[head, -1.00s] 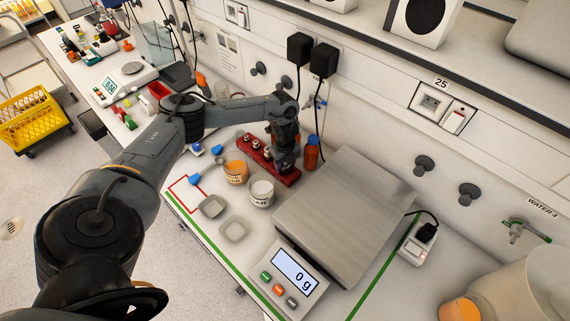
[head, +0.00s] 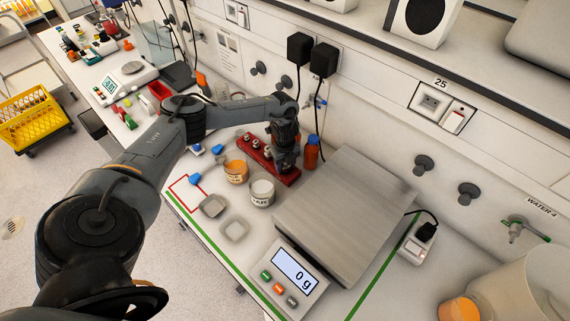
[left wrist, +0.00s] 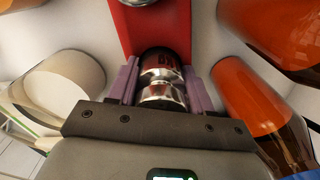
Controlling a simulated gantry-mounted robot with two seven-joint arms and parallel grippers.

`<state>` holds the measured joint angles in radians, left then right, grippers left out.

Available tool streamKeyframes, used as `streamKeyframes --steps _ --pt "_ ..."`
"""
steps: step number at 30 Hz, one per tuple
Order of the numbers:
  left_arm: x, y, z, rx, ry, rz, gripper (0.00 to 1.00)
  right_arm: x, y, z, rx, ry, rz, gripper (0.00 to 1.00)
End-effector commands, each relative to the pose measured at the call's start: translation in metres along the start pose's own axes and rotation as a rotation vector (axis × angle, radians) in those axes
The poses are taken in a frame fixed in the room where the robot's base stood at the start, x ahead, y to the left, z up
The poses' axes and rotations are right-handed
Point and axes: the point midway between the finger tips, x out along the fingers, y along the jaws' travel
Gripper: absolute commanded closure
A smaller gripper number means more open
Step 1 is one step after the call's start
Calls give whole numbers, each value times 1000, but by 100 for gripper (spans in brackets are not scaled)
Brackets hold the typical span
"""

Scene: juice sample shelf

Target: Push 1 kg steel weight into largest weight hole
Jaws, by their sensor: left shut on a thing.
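The shiny steel weight (left wrist: 162,92) stands between the purple fingers of my left gripper (left wrist: 164,88) in the left wrist view, its knob towards the camera and dark lettering beyond it. In the head view my left gripper (head: 286,165) points down over the right end of the red weight block (head: 262,163) and is shut on the weight. The block also shows in the left wrist view (left wrist: 148,25). Smaller steel weights (head: 250,143) sit at the block's left end. The gripper hides the largest hole, so how deep the weight sits cannot be told. My right gripper is not in view.
A white jar (head: 262,193) and an orange jar (head: 236,172) stand in front of the block. The large scale (head: 343,215) reads 0 g. Two small weighing trays lie near the front edge.

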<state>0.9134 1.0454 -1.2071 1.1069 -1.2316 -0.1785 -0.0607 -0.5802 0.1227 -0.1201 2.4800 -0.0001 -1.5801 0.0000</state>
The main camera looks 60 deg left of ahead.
Motion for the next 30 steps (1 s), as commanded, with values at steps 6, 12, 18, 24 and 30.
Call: streamKeyframes --steps 6,12,18,24,30 --pt "3 0 2 -2 -6 -1 100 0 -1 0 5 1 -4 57" --pt "3 1 2 -3 -7 -1 47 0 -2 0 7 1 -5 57" --pt "4 2 2 -2 -7 4 20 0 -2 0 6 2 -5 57" --pt "4 4 2 -1 -6 7 20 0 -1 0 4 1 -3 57" --pt "4 4 2 -1 -5 8 20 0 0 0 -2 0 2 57"
